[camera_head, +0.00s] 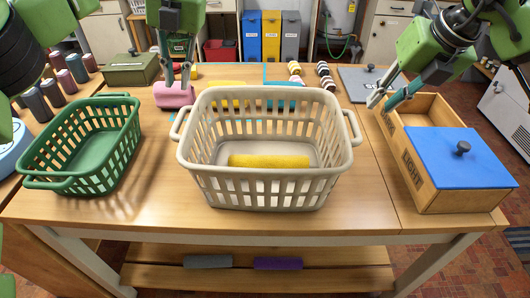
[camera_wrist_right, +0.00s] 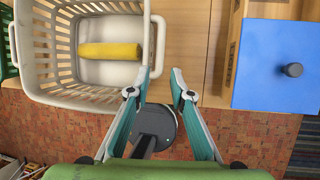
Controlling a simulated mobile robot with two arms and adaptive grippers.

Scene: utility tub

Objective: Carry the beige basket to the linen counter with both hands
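The beige basket (camera_head: 265,190) stands upright on the wooden table, with a yellow roll (camera_head: 268,161) inside. Its handles are at the left and right ends. It also shows in the right wrist view (camera_wrist_right: 60,55). My left gripper (camera_head: 178,84) points down, fingers apart, beyond the basket's left handle and over a pink roll (camera_head: 173,96); whether it touches the roll I cannot tell. My right gripper (camera_head: 382,103) is open and empty, right of the basket's right handle and apart from it; its fingers also show in the wrist view (camera_wrist_right: 160,75). No surface is clearly identifiable as the linen counter.
A green basket (camera_head: 92,160) stands left of the beige one. A wooden box (camera_head: 418,180) with a blue lid (camera_head: 460,157) stands at the right. Rolls and a green box (camera_head: 131,69) lie behind. Bare tabletop (camera_head: 150,215) shows in front.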

